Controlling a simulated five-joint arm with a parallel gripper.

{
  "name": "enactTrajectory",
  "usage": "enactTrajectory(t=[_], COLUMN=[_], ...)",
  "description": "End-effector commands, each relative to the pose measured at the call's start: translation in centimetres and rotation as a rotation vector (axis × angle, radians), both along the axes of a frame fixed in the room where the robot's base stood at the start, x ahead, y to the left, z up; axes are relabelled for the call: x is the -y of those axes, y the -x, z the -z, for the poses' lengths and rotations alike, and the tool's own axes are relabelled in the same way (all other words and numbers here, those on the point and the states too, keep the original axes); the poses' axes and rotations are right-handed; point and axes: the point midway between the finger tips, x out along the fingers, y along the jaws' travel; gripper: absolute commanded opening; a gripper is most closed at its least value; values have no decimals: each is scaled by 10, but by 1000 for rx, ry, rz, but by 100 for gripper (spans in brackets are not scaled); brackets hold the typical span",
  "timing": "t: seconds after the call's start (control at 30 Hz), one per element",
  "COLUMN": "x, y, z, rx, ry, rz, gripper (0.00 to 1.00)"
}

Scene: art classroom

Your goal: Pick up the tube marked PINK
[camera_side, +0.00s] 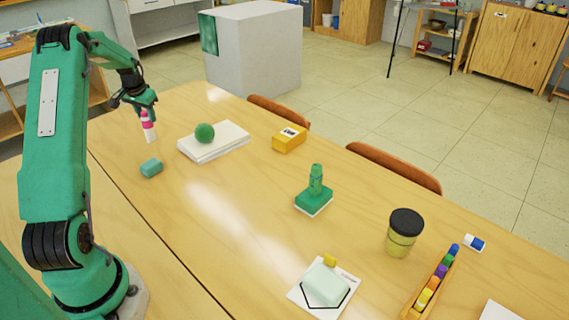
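A small tube (149,130), pink at the top and pale below, is at the far left of the table, slightly tilted. Any lettering on it is too small to read. My gripper (146,109) points down at its upper end, and its fingers appear closed on the tube. The fingers hide part of the tube's top. I cannot tell for sure whether its lower end is clear of the table.
A teal block (151,167) lies just in front of the tube. A white book (222,146) with a green ball (204,132) is to the right. Beyond are a yellow box (289,139), a green stamp-like piece (315,197) and a dark-lidded jar (402,236).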

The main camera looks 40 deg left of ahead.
Motion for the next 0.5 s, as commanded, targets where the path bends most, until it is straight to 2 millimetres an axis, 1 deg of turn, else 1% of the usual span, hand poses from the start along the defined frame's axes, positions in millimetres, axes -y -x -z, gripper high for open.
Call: enactTrajectory(t=[0.03,0.13,0.5], x=[0,0,0], y=[0,0,0], z=[0,0,-3], rx=[0,0,1], ry=[0,0,-2], rz=[0,0,0], gripper=[20,0,0])
